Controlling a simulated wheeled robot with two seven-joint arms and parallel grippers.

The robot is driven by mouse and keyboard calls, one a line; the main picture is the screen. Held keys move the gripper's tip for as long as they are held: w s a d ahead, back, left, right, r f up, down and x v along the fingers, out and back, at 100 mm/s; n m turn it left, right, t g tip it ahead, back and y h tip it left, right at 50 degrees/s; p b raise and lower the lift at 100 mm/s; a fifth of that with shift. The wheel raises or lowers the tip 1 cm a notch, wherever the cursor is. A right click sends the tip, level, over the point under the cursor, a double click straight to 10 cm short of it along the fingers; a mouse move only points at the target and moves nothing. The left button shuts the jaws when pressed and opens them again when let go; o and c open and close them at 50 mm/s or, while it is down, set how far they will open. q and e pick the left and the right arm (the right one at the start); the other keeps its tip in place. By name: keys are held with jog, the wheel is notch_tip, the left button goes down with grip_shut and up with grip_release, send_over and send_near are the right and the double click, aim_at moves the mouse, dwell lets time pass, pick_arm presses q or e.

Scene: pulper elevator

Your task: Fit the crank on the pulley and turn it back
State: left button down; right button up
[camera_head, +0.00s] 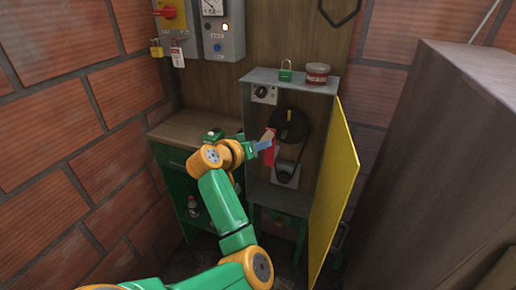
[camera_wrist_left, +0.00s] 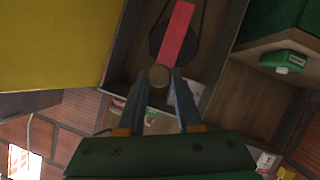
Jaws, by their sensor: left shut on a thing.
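The crank has a red arm (camera_head: 271,153) and a tan wooden handle (camera_head: 268,134). My left gripper (camera_head: 264,146) is shut on the handle, in front of the open cabinet. In the left wrist view the round handle end (camera_wrist_left: 158,76) sits between the two fingertips (camera_wrist_left: 160,82), and the red arm (camera_wrist_left: 176,33) stretches away over the pulley (camera_wrist_left: 160,35). The black pulley (camera_head: 294,124) is inside the cabinet, with a belt running down from it. I cannot tell whether the crank touches the pulley's hub. My right gripper is not in view.
The yellow cabinet door (camera_head: 338,190) stands open on the right. A wooden-topped bench (camera_head: 187,128) is at the left, and a large grey-brown box (camera_head: 450,150) takes up the right.

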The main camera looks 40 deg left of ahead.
aim_at(267, 132)
pick_arm(q)
jog(key=w, duration=0.2)
jog(key=w+a, duration=0.1)
jog(key=w, duration=0.3)
jog(key=shift+w+a+b, duration=0.3)
jog(key=shift+w+b, duration=0.05)
jog(key=shift+b, duration=0.05)
jog(key=shift+w, duration=0.3)
jog(key=shift+p, duration=0.45)
jog(key=shift+w+a, duration=0.15)
jog(key=shift+w, duration=0.35)
dwell(0.8)
jog(key=shift+w, duration=0.15)
jog(key=shift+w+a, duration=0.1)
jog(key=shift+w, duration=0.15)
dwell(0.3)
jog(key=shift+w, duration=0.15)
